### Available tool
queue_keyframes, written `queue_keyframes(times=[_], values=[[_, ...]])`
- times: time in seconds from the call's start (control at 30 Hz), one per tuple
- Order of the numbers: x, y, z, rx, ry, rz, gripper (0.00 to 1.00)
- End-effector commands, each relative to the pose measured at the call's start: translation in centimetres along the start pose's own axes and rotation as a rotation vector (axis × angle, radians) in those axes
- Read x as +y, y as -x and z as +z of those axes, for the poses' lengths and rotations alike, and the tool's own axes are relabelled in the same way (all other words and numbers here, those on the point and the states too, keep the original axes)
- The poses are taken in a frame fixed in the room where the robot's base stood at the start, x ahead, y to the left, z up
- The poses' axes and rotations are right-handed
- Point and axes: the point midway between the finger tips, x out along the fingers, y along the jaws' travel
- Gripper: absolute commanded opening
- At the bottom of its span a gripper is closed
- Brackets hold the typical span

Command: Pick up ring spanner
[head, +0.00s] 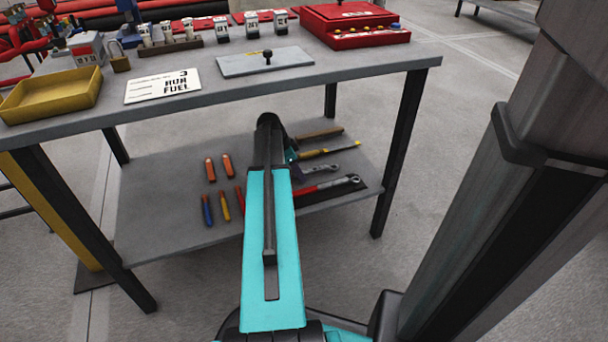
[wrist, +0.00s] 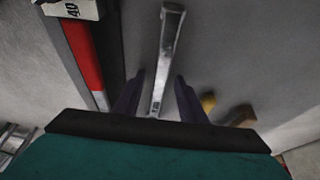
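The ring spanner (head: 324,169) is a grey metal tool lying on the lower shelf (head: 160,220) of the bench, partly hidden by my arm in the head view. In the wrist view the spanner (wrist: 168,45) runs lengthwise up the middle. My gripper (wrist: 160,76) is open, with a dark finger on each side of the spanner's near part. Gaps show between the spanner and both fingers. How high the fingertips are above the shelf is hard to tell.
A red-handled tool (head: 318,188) lies on a dark strip beside the spanner. A yellow screwdriver (head: 328,152) and a wooden handle (head: 320,134) lie behind it. Several small-handled tools are left of my arm. The bench top (head: 225,95) overhangs the shelf; a leg (head: 399,150) stands right.

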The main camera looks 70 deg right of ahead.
Motion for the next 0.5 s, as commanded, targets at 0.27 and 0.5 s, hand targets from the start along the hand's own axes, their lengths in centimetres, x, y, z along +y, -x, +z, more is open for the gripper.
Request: queue_keyframes(times=[0.27, 0.5], values=[[-0.01, 0.02, 0.03, 0.000, 0.000, 0.000, 0.00], [-0.02, 0.07, 0.02, 0.001, 0.001, -0.001, 0.00]])
